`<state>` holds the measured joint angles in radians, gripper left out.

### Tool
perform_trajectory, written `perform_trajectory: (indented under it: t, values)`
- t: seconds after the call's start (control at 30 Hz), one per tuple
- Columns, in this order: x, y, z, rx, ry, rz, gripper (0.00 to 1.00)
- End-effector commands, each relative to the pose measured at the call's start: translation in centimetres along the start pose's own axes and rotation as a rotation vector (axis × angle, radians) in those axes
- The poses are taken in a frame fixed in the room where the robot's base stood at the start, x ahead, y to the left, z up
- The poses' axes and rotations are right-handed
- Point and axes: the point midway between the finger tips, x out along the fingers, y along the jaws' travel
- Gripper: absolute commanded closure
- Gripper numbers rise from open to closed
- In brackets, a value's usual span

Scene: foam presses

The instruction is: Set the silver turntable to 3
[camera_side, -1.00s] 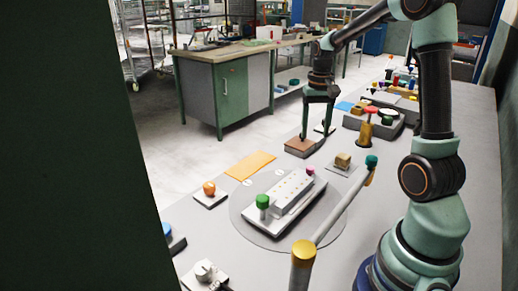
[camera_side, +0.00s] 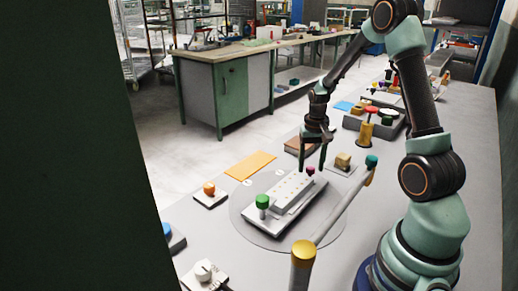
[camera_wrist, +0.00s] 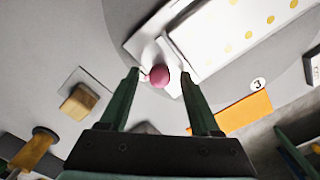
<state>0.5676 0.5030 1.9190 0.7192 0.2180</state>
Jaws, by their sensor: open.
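The silver turntable (camera_side: 318,208) is a flat grey disc on the bench. On it lies a long white block (camera_side: 290,192) with yellow dots, a green knob (camera_side: 262,202) at its near end and a pink knob (camera_side: 310,170) at its far end. My gripper (camera_side: 313,163) is open and points down at the pink end. In the wrist view the pink knob (camera_wrist: 159,76) appears between my open fingertips (camera_wrist: 160,75); contact cannot be told. A round white number label (camera_wrist: 257,84) sits by the disc's edge there; its numeral is hard to read.
A wooden cube (camera_side: 342,160) on a plate stands right of my gripper. An orange sheet (camera_side: 250,165) lies behind left, and an orange knob (camera_side: 209,188) stands left.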

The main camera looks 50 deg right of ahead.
Motion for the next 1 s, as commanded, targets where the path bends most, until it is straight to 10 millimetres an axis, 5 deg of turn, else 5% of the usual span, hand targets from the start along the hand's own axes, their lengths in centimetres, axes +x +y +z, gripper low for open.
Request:
perform_trajectory:
  t: [0.17, 0.3, 0.33, 1.0]
  values:
    - [-0.01, 0.00, 0.01, 0.000, 0.000, 0.000, 0.40]
    - [-0.03, 0.00, 0.01, 0.000, 0.000, 0.000, 0.94]
    - [-0.03, 0.01, 0.01, 0.000, 0.000, 0.000, 1.00]
    - [-0.09, 0.01, 0.00, 0.001, -0.001, 0.000, 1.00]
